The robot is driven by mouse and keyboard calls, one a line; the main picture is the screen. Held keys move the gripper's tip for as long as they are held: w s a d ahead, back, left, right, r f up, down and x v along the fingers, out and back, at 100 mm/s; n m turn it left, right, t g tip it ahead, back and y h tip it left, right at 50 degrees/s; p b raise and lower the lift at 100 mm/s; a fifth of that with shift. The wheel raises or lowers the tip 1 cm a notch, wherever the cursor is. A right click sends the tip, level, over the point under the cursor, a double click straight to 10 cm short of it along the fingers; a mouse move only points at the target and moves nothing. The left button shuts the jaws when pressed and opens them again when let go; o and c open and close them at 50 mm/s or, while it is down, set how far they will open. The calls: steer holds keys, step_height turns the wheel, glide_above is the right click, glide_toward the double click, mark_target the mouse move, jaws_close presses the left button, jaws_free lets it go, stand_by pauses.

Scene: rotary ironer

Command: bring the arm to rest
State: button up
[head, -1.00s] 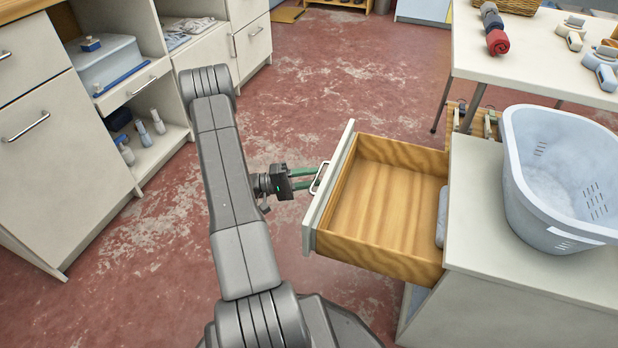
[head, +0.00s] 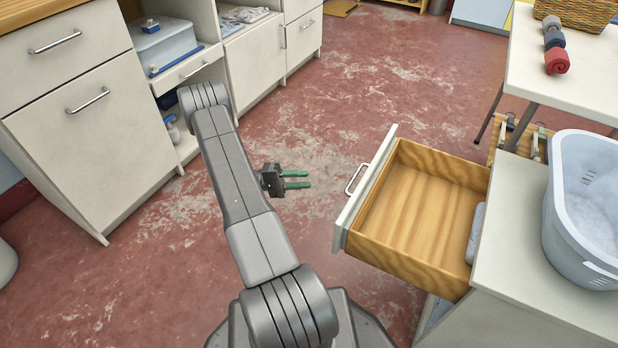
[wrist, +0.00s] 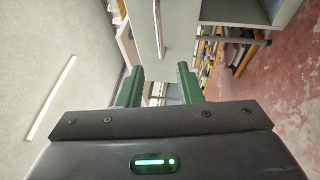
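My gripper (head: 296,180) has green fingers and hangs over the red floor in the head view, a short way left of the open drawer. In the wrist view my gripper (wrist: 160,90) shows its two fingers apart with nothing between them. The drawer (head: 420,222) is pulled out, with a white front and a wooden inside. Its metal handle (head: 354,180) is clear of the fingers, with a visible gap. A folded grey-blue cloth (head: 476,234) lies at the drawer's inner right end.
A white table (head: 535,75) at back right bears rolled cloths (head: 556,60). White cabinets (head: 95,130) line the left. The floor (head: 330,100) between is clear.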

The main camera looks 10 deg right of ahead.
stand_by(0.3)
steer(key=b+x, duration=0.2)
steer(key=x, duration=1.2)
steer(key=shift+b, duration=0.35)
steer(key=shift+s, duration=0.1)
